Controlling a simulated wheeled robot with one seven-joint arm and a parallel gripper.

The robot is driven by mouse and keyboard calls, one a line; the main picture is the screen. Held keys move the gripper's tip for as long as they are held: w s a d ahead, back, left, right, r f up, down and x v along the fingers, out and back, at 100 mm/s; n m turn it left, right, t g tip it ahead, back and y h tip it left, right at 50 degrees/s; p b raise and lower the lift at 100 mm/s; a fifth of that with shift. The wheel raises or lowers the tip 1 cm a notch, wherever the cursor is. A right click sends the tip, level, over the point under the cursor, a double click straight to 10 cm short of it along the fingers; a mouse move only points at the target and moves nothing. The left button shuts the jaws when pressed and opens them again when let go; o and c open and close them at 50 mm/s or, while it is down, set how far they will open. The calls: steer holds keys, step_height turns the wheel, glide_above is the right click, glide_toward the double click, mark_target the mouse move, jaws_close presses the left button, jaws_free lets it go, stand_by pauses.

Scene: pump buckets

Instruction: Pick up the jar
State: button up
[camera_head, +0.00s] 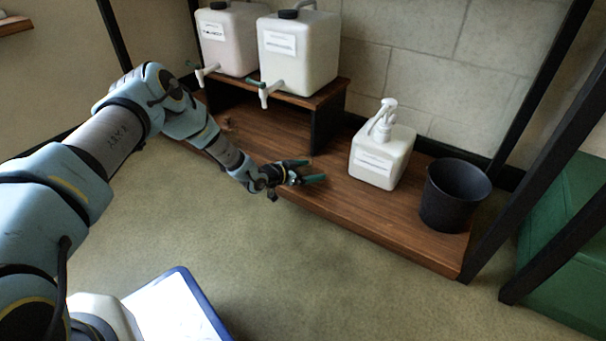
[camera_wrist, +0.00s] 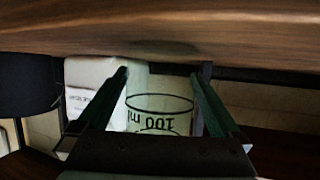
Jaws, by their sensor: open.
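A clear jar (camera_wrist: 160,105) with a black ring line and "100 ml" lettering shows between my fingers in the wrist view, where the picture is upside down. Part of it is hidden behind the gripper body. In the head view I cannot make out the jar. My gripper (camera_head: 308,172) is open at the front edge of the low wooden shelf, and it also shows in the wrist view (camera_wrist: 165,90). The fingers stand on either side of the jar; I cannot tell whether either touches it.
A white pump bottle (camera_head: 381,158) and a black bucket (camera_head: 453,196) stand on the wooden shelf (camera_head: 330,206), right of my gripper. Two white canisters with taps (camera_head: 300,55) (camera_head: 232,40) sit on a raised stand behind. A dark frame post and green box (camera_head: 565,240) are at right.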

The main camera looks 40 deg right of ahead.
jaws_close()
stand_by(0.7)
